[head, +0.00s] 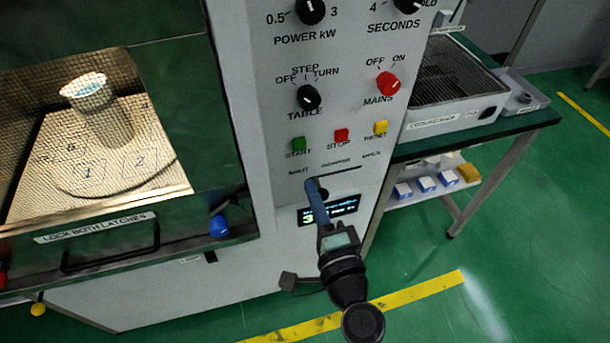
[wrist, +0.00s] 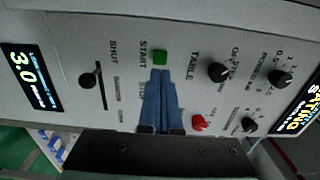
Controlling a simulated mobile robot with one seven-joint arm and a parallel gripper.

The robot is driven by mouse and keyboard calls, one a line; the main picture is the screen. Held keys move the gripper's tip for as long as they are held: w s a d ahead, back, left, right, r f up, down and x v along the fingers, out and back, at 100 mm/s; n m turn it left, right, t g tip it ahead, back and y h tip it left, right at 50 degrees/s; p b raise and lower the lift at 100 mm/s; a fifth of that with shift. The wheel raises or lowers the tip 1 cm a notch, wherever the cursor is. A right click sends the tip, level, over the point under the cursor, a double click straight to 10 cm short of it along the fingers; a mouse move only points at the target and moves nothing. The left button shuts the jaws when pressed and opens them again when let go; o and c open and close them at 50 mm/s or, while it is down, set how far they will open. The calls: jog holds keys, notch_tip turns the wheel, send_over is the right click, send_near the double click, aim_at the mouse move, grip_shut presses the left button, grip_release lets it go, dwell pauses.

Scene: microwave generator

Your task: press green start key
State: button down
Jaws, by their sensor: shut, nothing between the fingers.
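In the wrist view the green start key (wrist: 160,57) shows just beyond the fingertips (wrist: 160,73). The fingers appear apart from the key, but the gap to the panel is hard to judge. The stop and reset keys are hidden behind the fingers there.
The red mains knob (head: 388,84) and black table knob (head: 309,97) sit above the keys. A slot with a black lever (wrist: 88,80) and a lit display (head: 330,209) lie below them. The oven door window (head: 40,110) is left; the cooling rack (head: 455,75) is right.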

jog(key=v, duration=0.4)
jog(key=shift+r, duration=0.1)
dwell(0.7)
jog(key=w+a+r+n+t+p, duration=0.15)
jog(key=r+n, duration=0.45)
jog(key=r, duration=0.9)
jog(key=w+a+r+n+t+p, duration=0.1)
jog(key=w+a+r+n+t, duration=0.3)
jog(key=r, duration=1.2)
jog(key=s+d+r+n+t+h, duration=0.1)
jog(key=s+r, duration=0.3)
jog(key=r, duration=0.4)
jog(key=s+d+r+n+t+h+p, duration=0.1)
jog(key=s+r, duration=0.3)
jog(key=r, duration=0.4)
jog(key=s+d+r+n+t+h, duration=0.1)
jog(key=s+r+n+t+h, duration=0.1)
jog(key=r, duration=0.6)
jog(key=s+h, duration=0.1)
jog(key=s, duration=0.1)
jog(key=shift+s+d+t+h+p, duration=0.3)
jog(key=shift+d+t+p, duration=0.05)
jog(key=shift+d+p, duration=0.05)
